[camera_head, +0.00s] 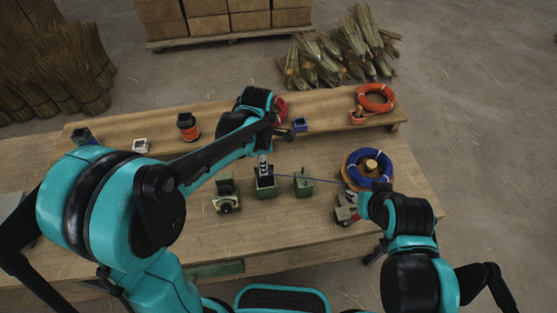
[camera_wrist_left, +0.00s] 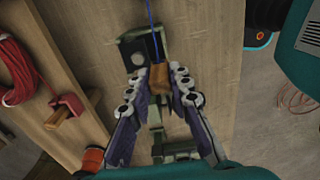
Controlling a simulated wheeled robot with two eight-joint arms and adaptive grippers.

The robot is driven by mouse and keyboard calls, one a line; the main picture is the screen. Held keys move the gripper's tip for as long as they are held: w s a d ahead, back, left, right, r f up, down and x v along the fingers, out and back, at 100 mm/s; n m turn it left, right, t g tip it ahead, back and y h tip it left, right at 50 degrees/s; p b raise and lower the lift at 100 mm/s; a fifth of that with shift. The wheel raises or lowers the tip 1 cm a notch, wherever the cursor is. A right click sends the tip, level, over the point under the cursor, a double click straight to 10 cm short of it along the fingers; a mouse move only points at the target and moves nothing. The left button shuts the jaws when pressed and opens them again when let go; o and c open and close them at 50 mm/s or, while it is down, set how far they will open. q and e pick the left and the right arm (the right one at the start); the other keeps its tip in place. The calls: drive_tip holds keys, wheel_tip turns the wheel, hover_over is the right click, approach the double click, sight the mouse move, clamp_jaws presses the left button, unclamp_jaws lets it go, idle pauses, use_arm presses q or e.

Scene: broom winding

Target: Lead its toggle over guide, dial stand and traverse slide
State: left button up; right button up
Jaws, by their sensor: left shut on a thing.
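My left gripper (camera_wrist_left: 158,76) is shut on a small wooden toggle (camera_wrist_left: 158,77), with a blue cord (camera_wrist_left: 151,28) running away from it. In the head view, the left gripper (camera_head: 264,167) is over a green bench device (camera_head: 264,186); the toggle cannot be made out there. The cord stretches right past a second green device (camera_head: 303,182) to the blue coil (camera_head: 370,179) on a round wooden base. Another green device (camera_head: 226,198) stands to the left. I cannot tell which device is guide, dial stand or slide. My right gripper (camera_head: 361,203) is mostly hidden by its arm, near a green-grey device (camera_head: 345,210).
A raised shelf (camera_head: 160,136) along the back of the bench (camera_head: 300,236) holds an orange coil (camera_head: 375,97), a spool (camera_head: 187,126), small cups and a blue box (camera_head: 299,124). Broom bundles and boxes stand behind. The front middle of the bench is bare.

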use_arm(q)
drive_tip(key=s+a, duration=0.3)
drive_tip(key=a, duration=0.8)
drive_tip(key=s+a, duration=0.3)
drive_tip(key=a, duration=0.9)
drive_tip(key=s+a, duration=0.3)
drive_tip(key=a, duration=0.9)
